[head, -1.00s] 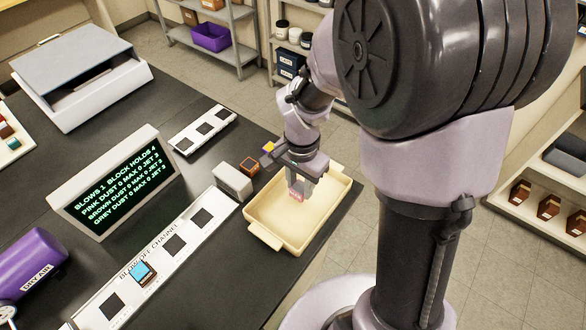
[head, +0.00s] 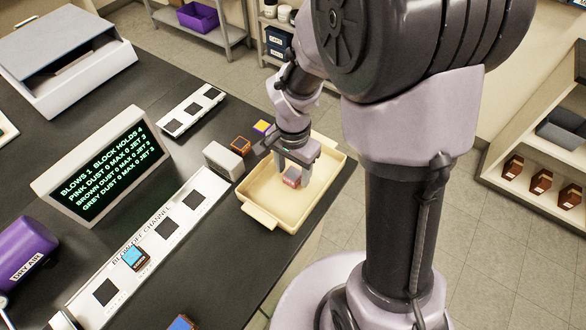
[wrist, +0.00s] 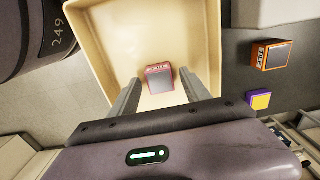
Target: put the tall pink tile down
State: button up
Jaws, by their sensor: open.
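The pink tile (head: 292,179), a block with a pink edge and a grey-brown top, sits in the cream tray (head: 262,214) and appears to rest on its floor. In the wrist view the tile (wrist: 159,78) lies between the tips of my open fingers, with a pale printed label on one edge and the tray (wrist: 185,30) around it. My gripper (wrist: 162,88) is open, with a gap visible on both sides of the tile. In the head view my gripper (head: 296,172) points down into the tray and hides part of the tile's surroundings.
A grey block (head: 223,160), an orange-edged tile (head: 240,144) and a yellow-purple block (head: 261,128) stand close beside the tray. The blow-off channel (head: 188,205) holds a blue-topped tile (head: 134,258). A display (head: 103,165) stands behind it. The tray floor around the pink tile is bare.

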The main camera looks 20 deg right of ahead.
notch_tip(320, 180, up, 12)
jog(key=p, duration=0.4)
notch_tip(320, 180, up, 5)
jog(key=n+t, duration=0.1)
send_over(293, 174)
jog(key=s, duration=0.2)
jog(key=s+a+r+n+t+y, duration=0.2)
jog(key=s+a+r+n+t, duration=0.25)
jog(key=s+r, duration=0.5)
notch_tip(293, 174, down, 7)
jog(key=s+b, duration=0.1)
jog(key=b, duration=0.4)
jog(key=shift+s+d+n, duration=0.15)
jog(key=shift+d+n, duration=0.15)
jog(key=shift+n, duration=0.15)
